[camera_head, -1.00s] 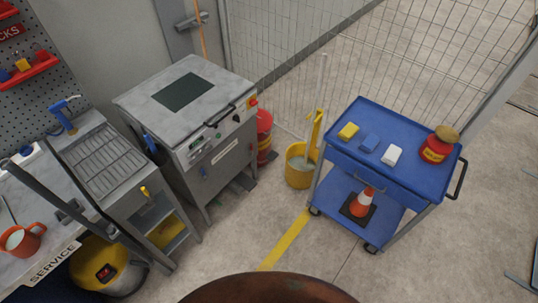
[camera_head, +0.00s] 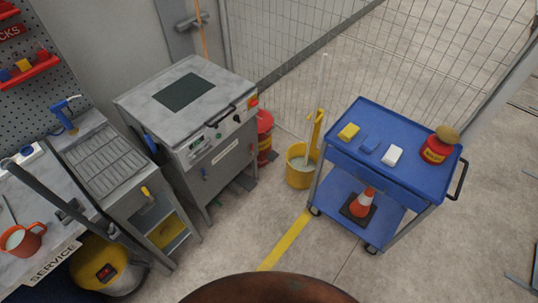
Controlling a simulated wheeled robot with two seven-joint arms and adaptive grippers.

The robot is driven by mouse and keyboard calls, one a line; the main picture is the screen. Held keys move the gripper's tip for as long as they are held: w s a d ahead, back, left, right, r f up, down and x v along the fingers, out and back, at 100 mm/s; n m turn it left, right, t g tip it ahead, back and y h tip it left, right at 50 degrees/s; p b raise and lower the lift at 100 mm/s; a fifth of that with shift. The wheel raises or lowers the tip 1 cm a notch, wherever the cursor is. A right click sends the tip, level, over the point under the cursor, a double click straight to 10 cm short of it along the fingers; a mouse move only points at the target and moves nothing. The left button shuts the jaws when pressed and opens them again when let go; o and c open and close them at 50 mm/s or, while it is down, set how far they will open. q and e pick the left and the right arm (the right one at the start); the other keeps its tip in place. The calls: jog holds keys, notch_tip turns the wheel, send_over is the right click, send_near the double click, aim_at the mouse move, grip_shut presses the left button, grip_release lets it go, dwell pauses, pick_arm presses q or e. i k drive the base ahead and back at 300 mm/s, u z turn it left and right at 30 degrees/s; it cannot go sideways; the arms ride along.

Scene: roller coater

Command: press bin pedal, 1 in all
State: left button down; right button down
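A red bin-like container (camera_head: 265,136) stands on the floor at the right rear of the grey machine, which hides part of it. Neither of my grippers is in view.
The grey machine (camera_head: 188,92) stands left of centre, beside a sink unit (camera_head: 103,163). A yellow mop bucket (camera_head: 299,166) and a blue cart (camera_head: 400,174) stand to the right. Wire fencing (camera_head: 300,45) closes the back. The floor (camera_head: 240,225) before the machine is clear.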

aim_at(272, 156)
jog(key=u, duration=0.25)
jog(key=i, duration=1.45)
jog(key=z, duration=1)
jog(key=i, duration=0.4)
jog(key=z, duration=0.35)
